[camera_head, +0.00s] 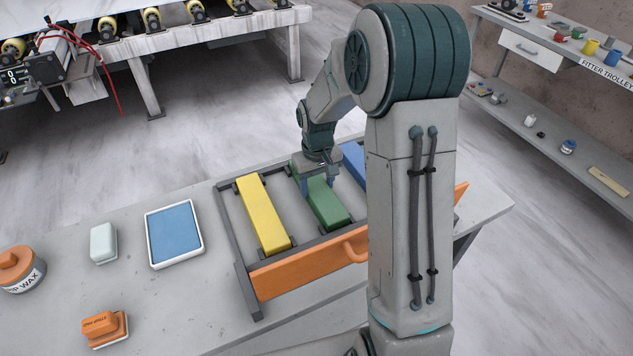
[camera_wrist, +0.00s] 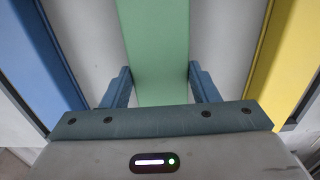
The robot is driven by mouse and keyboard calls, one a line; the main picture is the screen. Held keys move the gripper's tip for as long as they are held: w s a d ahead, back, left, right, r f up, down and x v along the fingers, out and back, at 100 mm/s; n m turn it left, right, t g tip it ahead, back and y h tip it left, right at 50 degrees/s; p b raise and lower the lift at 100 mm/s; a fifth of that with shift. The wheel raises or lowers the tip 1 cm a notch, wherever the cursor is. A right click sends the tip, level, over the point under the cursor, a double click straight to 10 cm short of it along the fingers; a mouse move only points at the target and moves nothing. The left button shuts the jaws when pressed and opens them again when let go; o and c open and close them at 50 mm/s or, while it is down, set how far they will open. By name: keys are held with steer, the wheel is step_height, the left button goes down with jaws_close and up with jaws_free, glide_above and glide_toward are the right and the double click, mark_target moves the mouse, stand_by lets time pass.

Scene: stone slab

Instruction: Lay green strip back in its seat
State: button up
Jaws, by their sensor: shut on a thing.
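The green strip (camera_head: 328,207) lies lengthwise between the yellow strip (camera_head: 262,212) and the blue strip (camera_head: 353,161), over the dark grey rack (camera_head: 228,235). My gripper (camera_head: 318,182) is above the strip's far part and shut on it. In the wrist view the green strip (camera_wrist: 157,45) runs between the two blue-grey fingers of my gripper (camera_wrist: 160,88), one on each side. I cannot tell whether the strip rests fully in its seat or is slightly raised. My arm hides the rack's right part.
An orange front board (camera_head: 300,272) with a handle (camera_head: 352,248) runs along the rack's near side.

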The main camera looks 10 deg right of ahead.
mark_target(317, 187)
steer(key=shift+f, duration=0.15)
steer(key=o, duration=1.3)
steer(key=shift+c, duration=0.2)
step_height(317, 187, up, 12)
steer(key=shift+r, duration=0.2)
